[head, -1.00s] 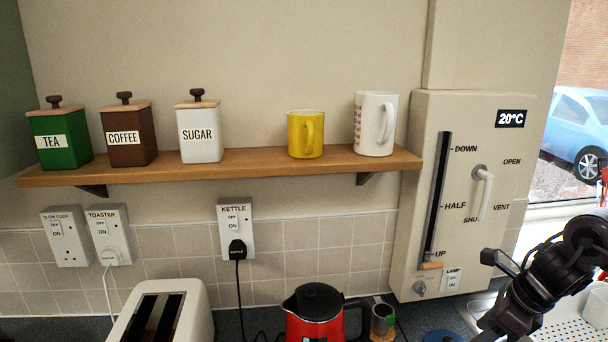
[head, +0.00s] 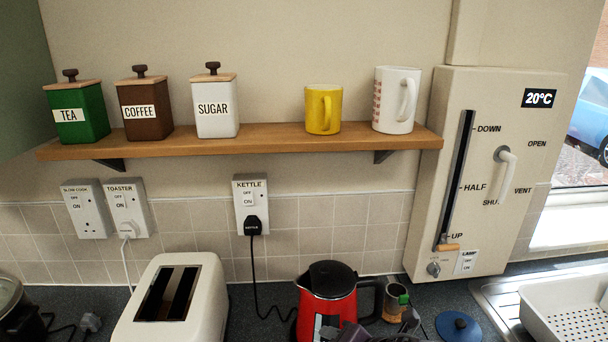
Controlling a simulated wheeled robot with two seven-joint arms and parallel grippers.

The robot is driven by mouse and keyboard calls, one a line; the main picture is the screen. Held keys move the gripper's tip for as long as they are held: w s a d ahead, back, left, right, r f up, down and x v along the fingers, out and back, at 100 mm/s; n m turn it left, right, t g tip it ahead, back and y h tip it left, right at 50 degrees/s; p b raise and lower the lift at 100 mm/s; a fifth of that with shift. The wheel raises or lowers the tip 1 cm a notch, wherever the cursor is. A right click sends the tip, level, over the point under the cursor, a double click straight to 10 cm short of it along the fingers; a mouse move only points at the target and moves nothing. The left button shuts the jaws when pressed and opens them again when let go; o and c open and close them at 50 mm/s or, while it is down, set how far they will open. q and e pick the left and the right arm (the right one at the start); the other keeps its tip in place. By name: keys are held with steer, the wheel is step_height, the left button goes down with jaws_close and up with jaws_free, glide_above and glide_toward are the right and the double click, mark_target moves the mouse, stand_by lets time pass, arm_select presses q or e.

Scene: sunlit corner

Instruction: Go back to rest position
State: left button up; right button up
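The yellow mug (head: 323,110) and the white mug (head: 396,100) stand upright on the wooden shelf (head: 270,137). The tea (head: 78,122), coffee (head: 146,118) and sugar (head: 215,118) canisters stand to their left, lids on.
A cream toaster (head: 205,310) stands on the counter left of the kettle. A wall panel (head: 480,240) and a white dish rack (head: 530,322) are at the right. The kettle cord hangs from its plug.

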steer(key=s+d+f+m+g+h, duration=0.3)
steer(key=s+d+m, duration=0.45)
steer(key=m, duration=0.65)
steer(key=s+d+f+m+g+h, duration=0.25)
steer(key=s+d+f+m, duration=0.2)
steer(key=s+m, duration=0.75)
step_height(320, 180, down, 33)
steer(key=m+g+b, duration=0.1)
steer(key=m+b, duration=0.1)
steer(key=b, duration=0.3)
steer(key=s+d+f+b, duration=0.2)
steer(key=s+f, duration=0.8)
steer(key=f, duration=0.2)
steer(key=s+d+f+g+b, duration=0.1)
steer(key=s+d+f+b, duration=0.1)
steer(key=s+f, duration=0.8)
step_height(320, 180, down, 3)
steer(key=shift+s+r+n+b, duration=0.2)
steer(key=shift+n+b, duration=0.1)
steer(key=shift+b, duration=0.25)
arm_select(q)
step_height(320, 180, down, 10)
steer(key=shift+w, duration=0.25)
arm_select(e)
steer(key=shift+s, duration=0.2)
steer(key=shift+c, duration=0.4)
